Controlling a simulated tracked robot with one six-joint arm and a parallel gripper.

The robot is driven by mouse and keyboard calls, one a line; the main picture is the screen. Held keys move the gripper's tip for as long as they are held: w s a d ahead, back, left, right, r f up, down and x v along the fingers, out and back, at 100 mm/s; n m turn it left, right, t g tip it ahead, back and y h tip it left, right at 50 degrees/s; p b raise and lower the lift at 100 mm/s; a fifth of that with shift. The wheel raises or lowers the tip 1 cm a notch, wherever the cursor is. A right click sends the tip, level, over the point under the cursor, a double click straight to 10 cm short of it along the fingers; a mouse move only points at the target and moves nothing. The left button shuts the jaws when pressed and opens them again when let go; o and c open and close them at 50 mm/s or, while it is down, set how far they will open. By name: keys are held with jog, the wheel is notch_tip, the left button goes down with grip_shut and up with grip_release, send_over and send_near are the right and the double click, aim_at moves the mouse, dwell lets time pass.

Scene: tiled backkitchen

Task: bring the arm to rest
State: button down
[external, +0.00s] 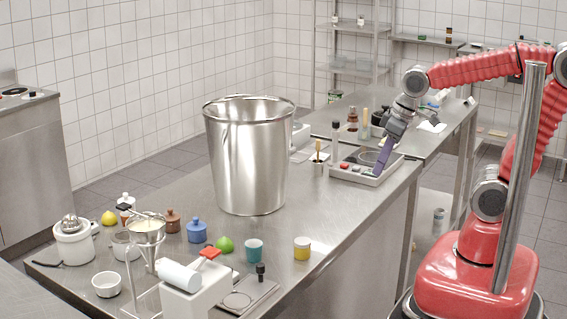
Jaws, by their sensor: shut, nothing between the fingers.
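My gripper (384,158) is at the end of my red arm, which reaches in from the right over the steel table (330,222). The purple fingers point down and to the left, and they are shut with nothing between them.
A large steel bin (247,155) stands on the table left of my gripper. A small cup with a stick (318,163) and bottles (352,119) are near the tray. Jars, a green lime (224,244) and a white device (195,292) crowd the front left. The right front tabletop is mostly clear.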

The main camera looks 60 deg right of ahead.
jog(key=s+d+r+m+t, duration=0.1)
jog(key=s+d+r+m, duration=0.1)
jog(key=d, duration=0.3)
jog(key=shift+s+d+r+t+h, duration=0.3)
jog(key=shift+s+d+r+t, duration=0.1)
jog(key=shift+s, duration=0.3)
jog(key=c, duration=2.4)
grip_release()
jog(key=shift+c, duration=0.2)
